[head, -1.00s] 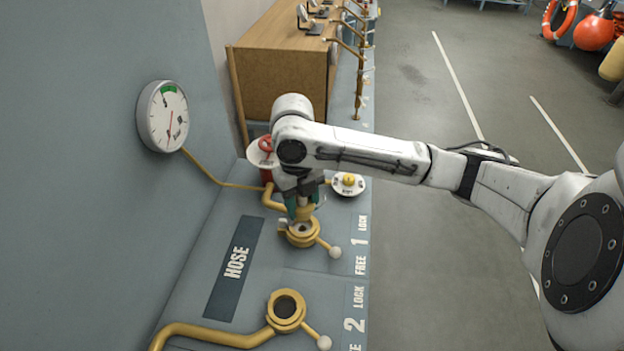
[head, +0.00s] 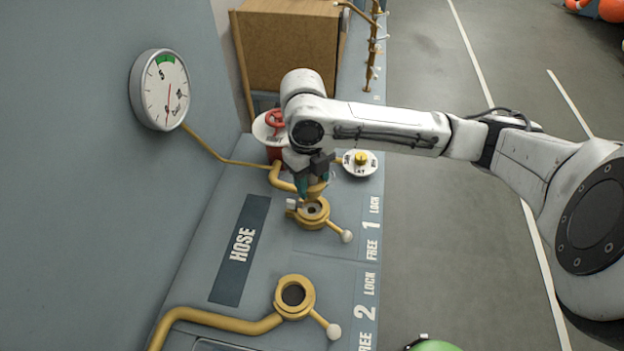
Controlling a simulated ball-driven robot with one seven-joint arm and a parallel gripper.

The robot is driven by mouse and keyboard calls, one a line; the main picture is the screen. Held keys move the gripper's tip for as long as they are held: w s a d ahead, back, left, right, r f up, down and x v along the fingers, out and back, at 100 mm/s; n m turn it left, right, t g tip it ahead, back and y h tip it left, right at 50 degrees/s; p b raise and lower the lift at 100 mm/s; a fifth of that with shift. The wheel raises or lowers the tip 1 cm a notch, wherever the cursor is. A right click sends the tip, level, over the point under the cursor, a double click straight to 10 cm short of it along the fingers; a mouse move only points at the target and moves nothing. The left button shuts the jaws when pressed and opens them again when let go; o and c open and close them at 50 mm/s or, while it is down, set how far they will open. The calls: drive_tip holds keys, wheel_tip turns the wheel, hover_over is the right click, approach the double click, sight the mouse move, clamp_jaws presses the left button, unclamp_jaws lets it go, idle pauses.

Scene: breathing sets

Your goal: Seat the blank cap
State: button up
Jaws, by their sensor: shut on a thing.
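My gripper (head: 310,184) is at the far end of my white arm, over the back side of brass port 1 (head: 313,219). It is shut on a small brass piece that looks like the blank cap (head: 317,189); fingers and wrist hide part of it. The cap appears just above and behind the port, and I cannot tell whether they touch. The port's dark opening shows in front of the cap. Its lever ends in a white ball (head: 347,236) on the lower right, near the FREE lettering.
Brass port 2 (head: 295,311) is open, with its own white-ball lever (head: 333,331). A HOSE plate (head: 239,250), a wall gauge (head: 160,90), a red valve (head: 275,122) and a white dial with a yellow knob (head: 360,163) stand around. A green round object (head: 435,346) shows at the bottom edge.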

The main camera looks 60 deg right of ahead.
drive_tip(key=shift+f+b, duration=1.9)
drive_tip(key=shift+f, duration=0.5)
drive_tip(key=shift+f+b, duration=0.95)
drive_tip(key=shift+b, duration=0.05)
drive_tip(key=o, duration=1.3)
drive_tip(key=shift+c, duration=0.2)
drive_tip(key=shift+r, duration=0.1)
drive_tip(key=r, duration=0.7)
drive_tip(key=w+r, duration=0.1)
drive_tip(key=r, duration=0.2)
drive_tip(key=shift+w+d+r, duration=0.1)
drive_tip(key=shift+d+r, duration=0.15)
drive_tip(key=shift+r, duration=0.1)
drive_tip(key=shift+f, duration=0.1)
